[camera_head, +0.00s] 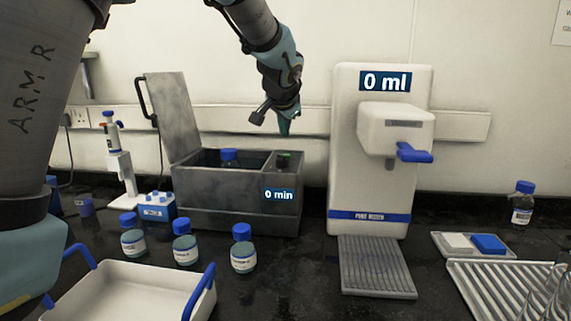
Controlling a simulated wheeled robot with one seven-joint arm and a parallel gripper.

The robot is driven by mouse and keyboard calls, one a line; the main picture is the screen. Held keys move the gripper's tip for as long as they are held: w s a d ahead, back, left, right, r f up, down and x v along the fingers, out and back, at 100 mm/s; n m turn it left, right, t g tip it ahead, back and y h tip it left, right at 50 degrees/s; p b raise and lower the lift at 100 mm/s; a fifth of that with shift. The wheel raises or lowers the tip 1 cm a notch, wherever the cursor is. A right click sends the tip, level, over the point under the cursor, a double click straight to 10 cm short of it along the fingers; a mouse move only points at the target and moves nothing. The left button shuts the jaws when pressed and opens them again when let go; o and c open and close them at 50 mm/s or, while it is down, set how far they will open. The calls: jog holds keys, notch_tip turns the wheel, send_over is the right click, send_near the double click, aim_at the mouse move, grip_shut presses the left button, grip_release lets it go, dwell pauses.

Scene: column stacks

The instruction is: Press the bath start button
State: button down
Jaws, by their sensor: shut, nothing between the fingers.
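The grey metal bath (230,212) stands at the back of the bench with its lid (171,115) raised. A blue-capped bottle (230,158) is inside its open well. The display on its front reads "0 min". A small green-topped button (284,156) sits on the bath's top right section. My gripper (285,128) is shut and empty. In the picture it is right above the button, pointing down, with a visible gap between them.
A white dispenser (345,150) reading "0 ml", with a blue lever, stands right of the bath. Several blue-capped bottles (242,250) stand in front. A white tray with blue handles (110,295) is front left; a pipette stand (120,165) is left.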

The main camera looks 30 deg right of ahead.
jog(key=shift+f+b, duration=1.2)
jog(key=shift+f, duration=0.6)
jog(key=shift+f, duration=0.1)
dwell(0.5)
jog(key=shift+f+b, duration=0.3)
jog(key=shift+b, duration=0.2)
jog(key=shift+f+b, duration=0.85)
jog(key=shift+b, duration=0.05)
dwell(0.9)
jog(key=shift+r, duration=0.1)
jog(key=shift+r+p, duration=0.55)
jog(key=shift+r, duration=0.2)
jog(key=shift+r+p, duration=2)
jog(key=shift+r, duration=0.7)
